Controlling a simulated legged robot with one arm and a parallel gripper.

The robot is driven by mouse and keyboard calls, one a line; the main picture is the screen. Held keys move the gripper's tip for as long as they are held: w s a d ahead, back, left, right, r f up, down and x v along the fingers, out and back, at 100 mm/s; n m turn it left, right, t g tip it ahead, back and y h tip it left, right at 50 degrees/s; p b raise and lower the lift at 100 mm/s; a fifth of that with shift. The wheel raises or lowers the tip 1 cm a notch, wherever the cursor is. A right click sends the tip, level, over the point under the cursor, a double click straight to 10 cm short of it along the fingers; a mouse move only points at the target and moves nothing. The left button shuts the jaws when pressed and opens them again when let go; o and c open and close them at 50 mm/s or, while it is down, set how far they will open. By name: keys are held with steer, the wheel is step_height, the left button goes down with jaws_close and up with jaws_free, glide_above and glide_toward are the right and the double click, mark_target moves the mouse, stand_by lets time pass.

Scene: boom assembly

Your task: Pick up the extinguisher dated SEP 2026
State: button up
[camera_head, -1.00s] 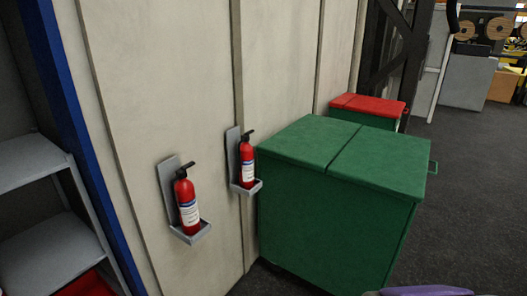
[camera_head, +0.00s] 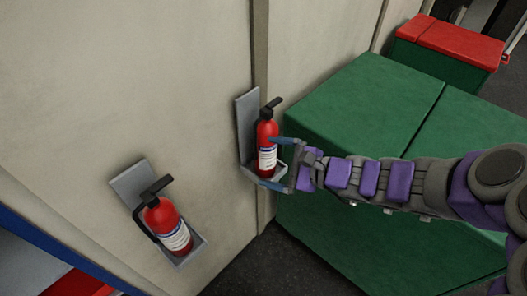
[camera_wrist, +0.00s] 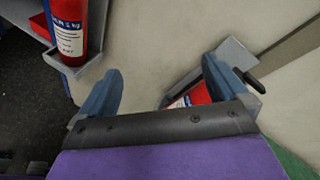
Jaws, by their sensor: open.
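Two red extinguishers with white labels and black handles stand in grey wall brackets. The left extinguisher (camera_head: 167,222) is apart from my gripper. The right extinguisher (camera_head: 266,133) stands in its bracket (camera_head: 245,125), beside the green bin. My gripper (camera_head: 270,162) is open at the right extinguisher, its fingertips reaching toward the body; I cannot tell whether they touch it. In the wrist view, one extinguisher (camera_wrist: 69,30) is at upper left, and another (camera_wrist: 196,97) is partly hidden behind the right finger. The label dates are too small to read.
A large green bin (camera_head: 345,110) stands right of the right extinguisher, under my arm. A bin with a red lid (camera_head: 455,42) is behind it. A grey shelf with a blue edge (camera_head: 60,245) is at lower left. The pale wall backs both brackets.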

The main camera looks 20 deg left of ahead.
steer(key=w+d+f+m+t, duration=0.2)
steer(key=w+f+m+t, duration=0.1)
steer(key=w+f+m, duration=0.4)
steer(key=m+t+h, duration=0.2)
steer(key=m+h, duration=0.1)
steer(key=m, duration=0.2)
glide_toward(274, 152)
steer(key=x, duration=0.8)
steer(key=shift+w+a+f, duration=0.2)
steer(key=shift+w+f, duration=0.05)
steer(key=shift+w+a+f, duration=0.15)
steer(key=shift+w+a, duration=0.1)
steer(key=shift+a, duration=0.3)
steer(key=a+f, duration=0.1)
steer(key=w+a+f, duration=0.1)
steer(key=a, duration=0.1)
steer(key=shift+w+f+b, duration=0.2)
steer(key=shift+f+b, duration=0.1)
steer(key=shift+w+a, duration=0.25)
steer(key=shift+a, duration=0.1)
steer(key=c, duration=1.8)
